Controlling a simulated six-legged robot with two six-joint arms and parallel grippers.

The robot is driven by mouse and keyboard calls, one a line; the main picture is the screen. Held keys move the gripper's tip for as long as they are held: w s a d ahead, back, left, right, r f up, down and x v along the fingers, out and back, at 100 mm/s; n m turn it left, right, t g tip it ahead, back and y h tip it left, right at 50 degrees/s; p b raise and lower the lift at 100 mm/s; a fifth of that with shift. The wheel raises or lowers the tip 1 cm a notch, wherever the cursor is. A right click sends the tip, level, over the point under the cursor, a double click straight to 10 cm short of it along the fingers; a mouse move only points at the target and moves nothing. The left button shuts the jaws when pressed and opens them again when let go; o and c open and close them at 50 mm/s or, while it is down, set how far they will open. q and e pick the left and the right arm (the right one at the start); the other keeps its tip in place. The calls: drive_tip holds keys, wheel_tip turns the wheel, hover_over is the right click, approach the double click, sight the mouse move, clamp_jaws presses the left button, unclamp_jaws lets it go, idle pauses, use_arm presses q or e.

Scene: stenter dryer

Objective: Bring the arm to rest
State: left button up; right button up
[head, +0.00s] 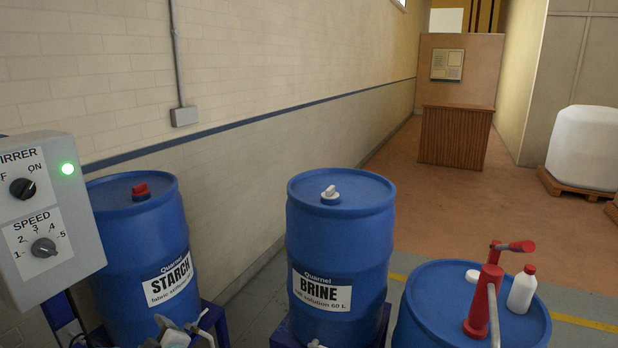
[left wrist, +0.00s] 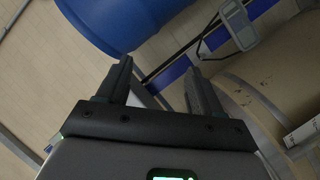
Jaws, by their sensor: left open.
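My left gripper (head: 184,326) shows at the bottom edge of the head view, in front of the starch drum, partly cut off by the frame. In the left wrist view its two dark fingers (left wrist: 158,68) stand apart with nothing between them. The gripper is open and empty. Most of the left arm is outside the head view. My right gripper is in neither view.
A blue starch drum (head: 140,245) and a brine drum (head: 340,245) stand along the wall. Another drum (head: 425,305) carries a red pump (head: 483,300) and white bottle (head: 522,290). A stirrer control box (head: 75,225) with a lit green lamp is at left. Open floor lies beyond.

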use_arm(q)
drive_tip(key=s+d+f+m+g+h, duration=0.2)
drive_tip(key=s+d+f+m+h, duration=0.35)
drive_tip(key=f, duration=0.65)
drive_tip(key=s+d+f+m+g+h, duration=0.1)
drive_tip(key=s+d+f+m+h, duration=0.3)
drive_tip(key=s+d+f, duration=0.5)
drive_tip(key=s+d+f+m+g+h, duration=0.2)
drive_tip(key=s+d+f+m+g, duration=0.1)
drive_tip(key=s, duration=0.5)
drive_tip(key=s+d+f+m+g+h, duration=0.2)
drive_tip(key=s+d, duration=0.4)
drive_tip(key=s, duration=0.3)
drive_tip(key=shift+d+f+m+g+h, duration=0.2)
drive_tip(key=shift+f+m+g+h, duration=0.2)
drive_tip(key=shift+m+g+h, duration=0.5)
drive_tip(key=shift+s, duration=0.1)
drive_tip(key=c, duration=0.4)
drive_tip(key=shift+n, duration=0.25)
drive_tip(key=shift+c, duration=0.2)
drive_tip(key=shift+a, duration=0.15)
